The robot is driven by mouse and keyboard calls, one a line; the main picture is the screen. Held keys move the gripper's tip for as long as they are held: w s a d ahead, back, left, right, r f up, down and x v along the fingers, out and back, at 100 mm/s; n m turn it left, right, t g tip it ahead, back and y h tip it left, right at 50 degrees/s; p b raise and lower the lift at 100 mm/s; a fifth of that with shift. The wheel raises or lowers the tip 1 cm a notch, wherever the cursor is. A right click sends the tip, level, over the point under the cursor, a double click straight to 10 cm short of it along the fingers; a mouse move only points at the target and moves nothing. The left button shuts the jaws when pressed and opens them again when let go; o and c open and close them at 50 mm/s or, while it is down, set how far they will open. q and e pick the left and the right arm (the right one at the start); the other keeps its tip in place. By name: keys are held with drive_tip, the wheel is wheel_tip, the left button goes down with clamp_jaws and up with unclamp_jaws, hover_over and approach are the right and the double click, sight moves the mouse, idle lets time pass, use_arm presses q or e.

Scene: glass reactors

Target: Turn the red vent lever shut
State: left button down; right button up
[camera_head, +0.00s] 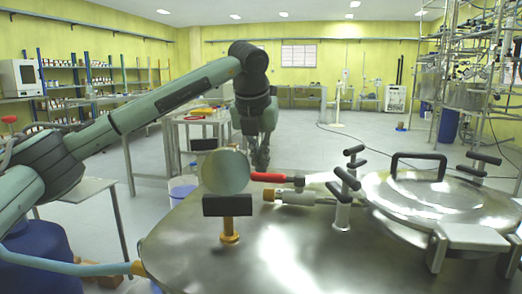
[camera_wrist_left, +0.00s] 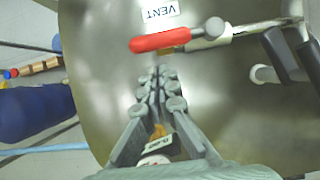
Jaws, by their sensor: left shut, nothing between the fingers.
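The red vent lever (camera_head: 268,177) lies roughly level above the steel reactor lid in the head view, its free end to the left. In the left wrist view the red lever (camera_wrist_left: 160,42) runs from a metal fitting towards the left, beside a white VENT label (camera_wrist_left: 160,13). It looks roughly in line with the pipe on its right. My left gripper (camera_head: 262,165) hangs just behind the lever in the head view. In the wrist view its fingers (camera_wrist_left: 162,72) are shut and empty, apart from the lever. My right gripper is in neither view.
A round disc (camera_head: 225,172) and a black plate on a yellow post (camera_head: 229,230) stand left of the lever. Black clamp handles (camera_head: 347,179) and a round hatch (camera_head: 440,200) are to the right. A blue drum (camera_head: 45,262) stands at the lower left.

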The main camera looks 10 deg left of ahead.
sight(278, 178)
use_arm(q)
drive_tip(key=x, duration=0.5)
drive_tip(key=shift+w, duration=0.1)
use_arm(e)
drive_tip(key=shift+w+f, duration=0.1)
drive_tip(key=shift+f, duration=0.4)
